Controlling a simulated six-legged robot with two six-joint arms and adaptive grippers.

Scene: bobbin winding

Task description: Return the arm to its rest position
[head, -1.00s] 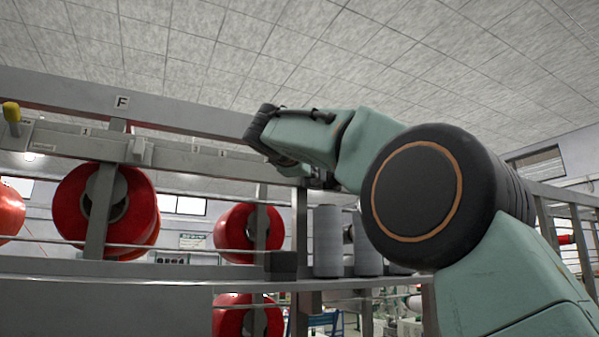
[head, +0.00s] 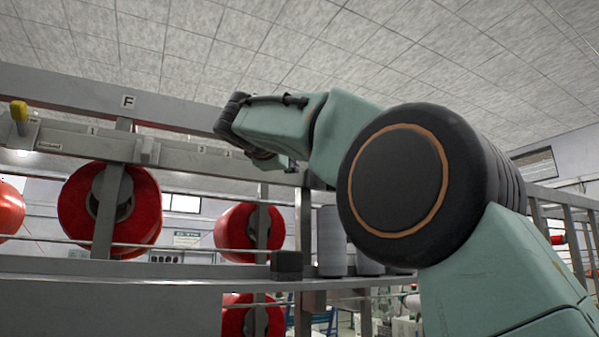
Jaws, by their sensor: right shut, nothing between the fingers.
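My right arm comes in from the lower right, its large dark elbow joint in front of the rack. The forearm reaches left and ends in a dark wrist just below the top rail. My right gripper (head: 270,158) is small and partly hidden under the wrist and forearm. It is shut with nothing held, and it appears in front of the rack's rail. My left gripper is not in view.
A grey metal rack (head: 180,292) crosses the view, with red spools (head: 140,205) and grey bobbins (head: 331,240) on it. A yellow-capped lever (head: 19,111) is at the far left. A dark block (head: 287,264) sits on the shelf.

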